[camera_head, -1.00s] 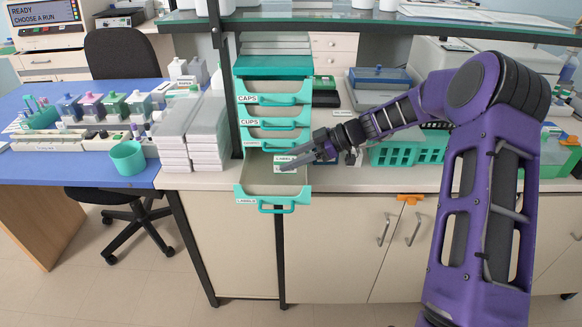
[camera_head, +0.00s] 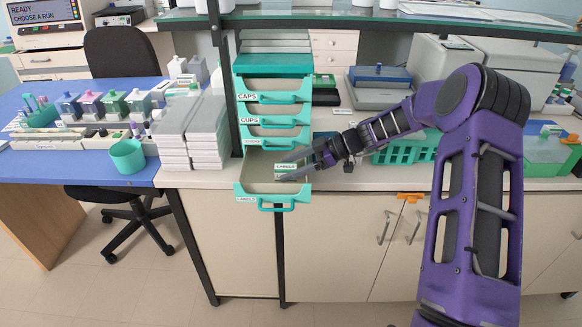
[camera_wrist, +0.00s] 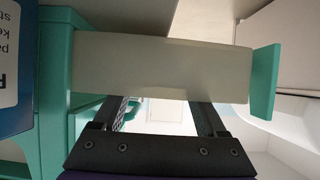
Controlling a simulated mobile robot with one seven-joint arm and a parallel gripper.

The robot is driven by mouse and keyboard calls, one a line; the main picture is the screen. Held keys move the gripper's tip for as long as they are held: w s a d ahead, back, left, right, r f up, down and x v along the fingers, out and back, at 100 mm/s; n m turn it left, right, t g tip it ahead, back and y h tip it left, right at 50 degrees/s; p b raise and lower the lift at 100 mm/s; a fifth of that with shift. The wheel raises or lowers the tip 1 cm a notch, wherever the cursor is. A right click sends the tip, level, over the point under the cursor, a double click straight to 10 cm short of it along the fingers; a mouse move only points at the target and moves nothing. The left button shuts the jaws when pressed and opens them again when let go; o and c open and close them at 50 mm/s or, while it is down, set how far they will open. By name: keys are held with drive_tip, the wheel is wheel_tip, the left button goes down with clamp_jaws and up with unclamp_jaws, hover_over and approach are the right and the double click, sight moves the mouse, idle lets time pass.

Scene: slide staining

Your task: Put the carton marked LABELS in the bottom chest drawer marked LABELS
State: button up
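The carton marked LABELS (camera_head: 286,167) is a small white box inside the bottom chest drawer marked LABELS (camera_head: 246,188). That drawer is pulled out and has a teal front and pale inside. My gripper (camera_head: 300,172) reaches in from the right over the drawer's side, with its fingers on the carton. In the wrist view the drawer's pale side wall (camera_wrist: 160,68) crosses in front of my fingertips and hides them. The fingers stand apart there, with a pale shape between them. Whether the carton touches the drawer floor cannot be told.
Drawers marked CAPS (camera_head: 270,90) and CUPS (camera_head: 270,114) are above, partly open. Stacked white boxes (camera_head: 190,150) stand left of the chest and a dark post (camera_head: 225,80) rises beside it. A teal rack (camera_head: 400,152) stands to the right. The glass shelf (camera_head: 350,20) is overhead.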

drive_tip(key=shift+r+p, duration=0.4)
drive_tip(key=shift+p, duration=0.1)
drive_tip(key=v, duration=1.1)
drive_tip(key=shift+d+b, duration=0.45)
drive_tip(key=shift+s, duration=0.1)
